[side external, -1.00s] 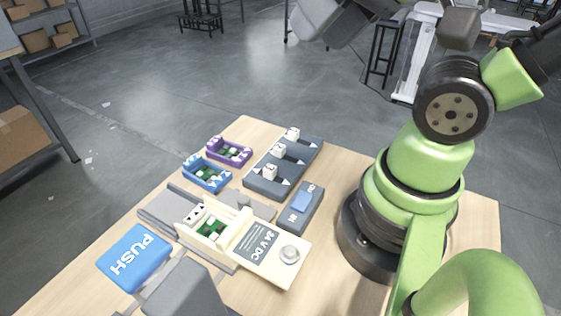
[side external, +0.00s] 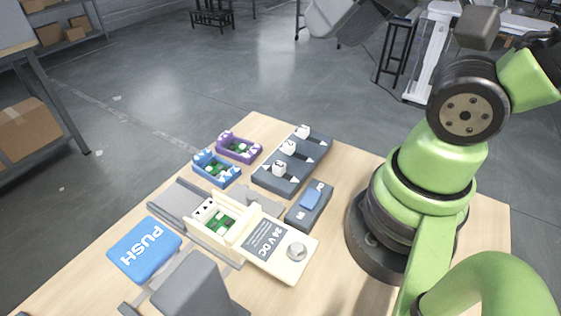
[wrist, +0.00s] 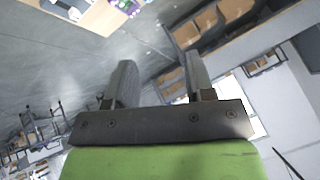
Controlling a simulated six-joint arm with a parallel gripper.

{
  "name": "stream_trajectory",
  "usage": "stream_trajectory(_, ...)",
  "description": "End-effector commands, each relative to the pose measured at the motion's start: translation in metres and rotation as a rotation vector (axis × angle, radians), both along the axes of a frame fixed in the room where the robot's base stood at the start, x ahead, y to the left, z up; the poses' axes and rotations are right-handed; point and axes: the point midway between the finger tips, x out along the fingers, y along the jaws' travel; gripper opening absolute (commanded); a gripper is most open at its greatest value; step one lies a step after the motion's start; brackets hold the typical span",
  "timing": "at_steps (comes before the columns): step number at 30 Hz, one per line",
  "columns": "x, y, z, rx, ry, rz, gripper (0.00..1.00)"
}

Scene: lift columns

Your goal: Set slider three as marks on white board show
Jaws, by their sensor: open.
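The slider unit is a dark grey block (side external: 262,180) in the side external view, at the far side of the wooden table. It carries three white knobs in slots: a far one (side external: 303,131), a middle one (side external: 288,147) and a near one (side external: 279,168). White arrow marks lie at the slots' right ends. The knob labels are too small to read. I cannot make out a white board with marks. My gripper (wrist: 157,75) is open and empty in the wrist view, with its fingers apart. It points away from the sliders, toward the room.
Blue (side external: 216,170) and purple (side external: 238,148) holders stand left of the slider unit. A cream 24 V DC box (side external: 278,262), a small grey switch box (side external: 309,206) and a blue PUSH button (side external: 146,249) stand nearer. The table (side external: 335,275) is bare beside the cream box.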

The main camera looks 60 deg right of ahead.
Motion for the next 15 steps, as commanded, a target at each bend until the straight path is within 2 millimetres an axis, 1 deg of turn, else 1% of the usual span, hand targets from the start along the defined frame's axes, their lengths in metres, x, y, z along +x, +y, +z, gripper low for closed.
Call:
stream_trajectory(12, 0.0003, 0.0, -0.0001, 0.001, 0.002, -0.002, 0.49)
stream_trajectory(15, 0.0052, -0.0013, -0.0028, 0.014, 0.03, -0.033, 0.49)
